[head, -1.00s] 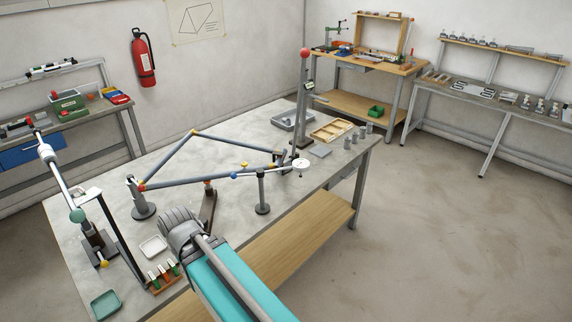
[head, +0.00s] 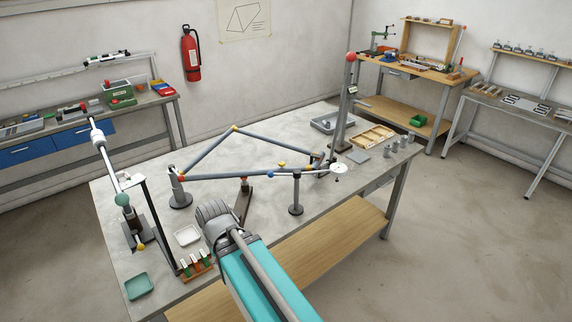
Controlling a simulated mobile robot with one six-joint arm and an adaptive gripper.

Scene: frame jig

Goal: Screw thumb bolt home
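A triangular frame of grey tubes (head: 207,152) with coloured corner joints stands on posts on the grey table. A yellow knob (head: 281,165) sits near its right end, and another yellow knob (head: 141,246) is low on the left fixture. I cannot tell which part is the thumb bolt. My teal arm comes in from the bottom, and its dark ribbed end (head: 213,214) is in front of the frame, near a small white tray. This end is seen from behind. The fingers cannot be made out, nor whether they hold anything.
The white tray (head: 187,236), a green tray (head: 138,286) and a rack of coloured-handled tools (head: 196,266) lie at the near left. A post with a red ball (head: 351,57), a wooden tray (head: 371,137) and grey cylinders (head: 396,145) stand at the right. The tabletop behind the frame is clear.

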